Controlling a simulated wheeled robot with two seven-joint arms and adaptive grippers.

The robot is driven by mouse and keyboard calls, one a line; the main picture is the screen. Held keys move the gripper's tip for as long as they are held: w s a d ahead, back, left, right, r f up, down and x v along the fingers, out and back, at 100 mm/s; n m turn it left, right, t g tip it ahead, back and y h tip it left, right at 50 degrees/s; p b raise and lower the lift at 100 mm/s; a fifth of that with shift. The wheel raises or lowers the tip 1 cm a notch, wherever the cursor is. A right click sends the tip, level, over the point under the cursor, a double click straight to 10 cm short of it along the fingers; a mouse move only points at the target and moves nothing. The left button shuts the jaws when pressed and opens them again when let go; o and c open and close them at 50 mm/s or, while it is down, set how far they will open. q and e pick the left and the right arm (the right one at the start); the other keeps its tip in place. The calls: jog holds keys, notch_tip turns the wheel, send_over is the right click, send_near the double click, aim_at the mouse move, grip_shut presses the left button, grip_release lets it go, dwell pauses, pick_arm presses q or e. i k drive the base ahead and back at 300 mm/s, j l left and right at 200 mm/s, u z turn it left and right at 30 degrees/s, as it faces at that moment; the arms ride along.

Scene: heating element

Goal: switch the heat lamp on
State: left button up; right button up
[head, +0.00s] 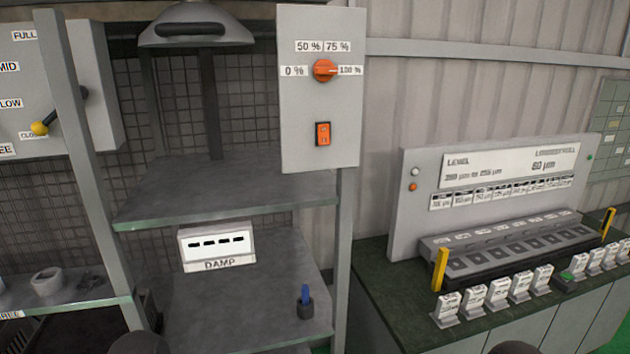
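The heat lamp (196,25) is a grey dome hanging above the upper shelf at the top left, and no glow shows under it. A grey control panel (320,105) stands to its right. The panel carries an orange rotary knob (325,70) among labels for 0 %, 50 %, 75 % and 100 %; its pale mark points right, towards 100 %. Below the knob is an orange rocker switch (323,134); which side is pressed is too small to tell. Neither gripper's fingers show; only dark rounded parts, likely mine, show at the bottom edge.
The upper shelf (215,190) under the lamp is empty. A white DAMP box (217,247) and a dark holder with a blue item (305,303) stand on the lower shelf. A lever panel (40,90) is left; a bench (400,300) with a rack and labelled blocks is right.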

aim_at(323, 139)
jog(key=k+j+u, duration=0.1)
jog(key=j, duration=0.3)
jog(key=k+j, duration=0.25)
jog(key=j, duration=0.15)
jog(key=k+j+u, duration=0.15)
jog(key=j, duration=0.25)
jog(key=k+j+u, duration=0.1)
jog(key=j, duration=0.3)
jog(key=k+j+u, duration=0.1)
jog(key=j, duration=0.35)
jog(key=k+j, duration=0.2)
jog(key=j, duration=0.25)
jog(key=k+j+u, duration=0.15)
jog(key=j, duration=0.3)
jog(key=z, duration=2.85)
jog(key=i+j, duration=0.15)
jog(key=j, duration=0.2)
jog(key=i+j, duration=0.2)
jog(key=j, duration=0.2)
jog(key=i+j, duration=0.15)
jog(key=j, duration=0.2)
jog(key=i+j, duration=0.2)
jog(key=j, duration=0.15)
jog(key=i+j, duration=0.15)
jog(key=j, duration=0.2)
